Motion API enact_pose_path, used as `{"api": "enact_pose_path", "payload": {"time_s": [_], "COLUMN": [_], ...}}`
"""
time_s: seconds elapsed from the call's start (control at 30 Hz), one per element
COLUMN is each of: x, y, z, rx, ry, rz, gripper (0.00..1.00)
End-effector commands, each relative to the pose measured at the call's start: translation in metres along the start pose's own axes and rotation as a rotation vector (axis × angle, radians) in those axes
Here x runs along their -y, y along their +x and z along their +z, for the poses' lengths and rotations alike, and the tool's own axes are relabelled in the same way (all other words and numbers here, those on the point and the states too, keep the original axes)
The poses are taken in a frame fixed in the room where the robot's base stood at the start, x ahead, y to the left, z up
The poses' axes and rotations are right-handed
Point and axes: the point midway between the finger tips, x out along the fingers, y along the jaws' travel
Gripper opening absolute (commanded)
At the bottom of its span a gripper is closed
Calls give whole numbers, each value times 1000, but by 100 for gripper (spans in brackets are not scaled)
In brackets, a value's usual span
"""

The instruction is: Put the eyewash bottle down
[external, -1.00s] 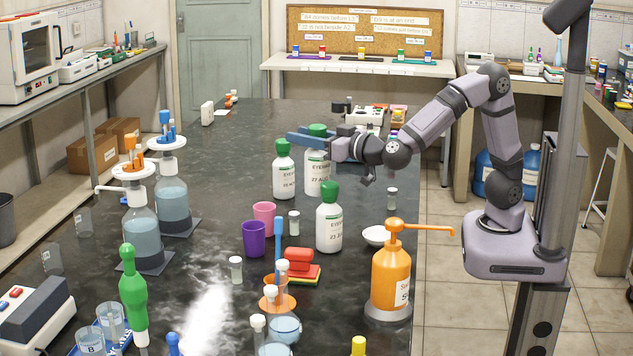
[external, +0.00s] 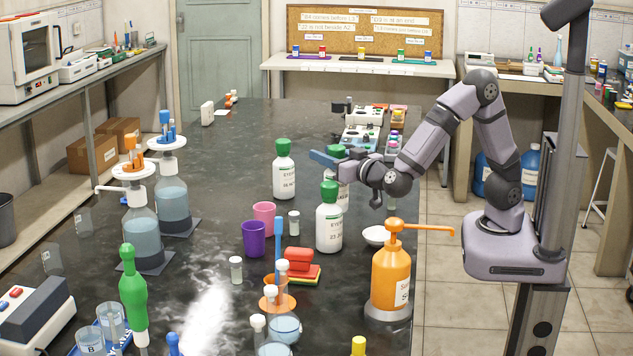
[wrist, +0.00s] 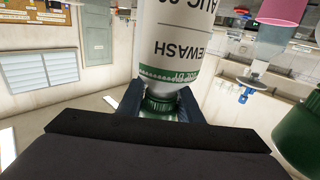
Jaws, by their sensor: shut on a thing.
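My gripper (external: 336,156) is shut on a white eyewash bottle (external: 342,192) with a green cap, holding it at the cap and neck. In the wrist view the held bottle (wrist: 185,45) shows inverted, its green cap between the fingers (wrist: 162,108). In the external view it looks upright, partly hidden behind a front eyewash bottle (external: 329,228). Its base is hidden, so I cannot tell whether it touches the bench. Another eyewash bottle (external: 284,178) stands to the left and further back.
A pink cup (external: 265,213), a purple cup (external: 254,239) and a small capped vial (external: 294,222) stand left of the front bottle. A white dish (external: 376,236) and an orange pump bottle (external: 390,278) stand to the right.

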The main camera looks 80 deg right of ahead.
Motion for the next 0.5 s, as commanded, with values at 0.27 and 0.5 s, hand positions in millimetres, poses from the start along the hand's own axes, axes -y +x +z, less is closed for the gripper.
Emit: {"api": "enact_pose_path", "payload": {"time_s": [0.27,0.5], "x": [0,0], "y": [0,0], "z": [11,34], "rx": [-3,-2], "ry": [3,-2], "rz": [0,0], "gripper": [0,0]}}
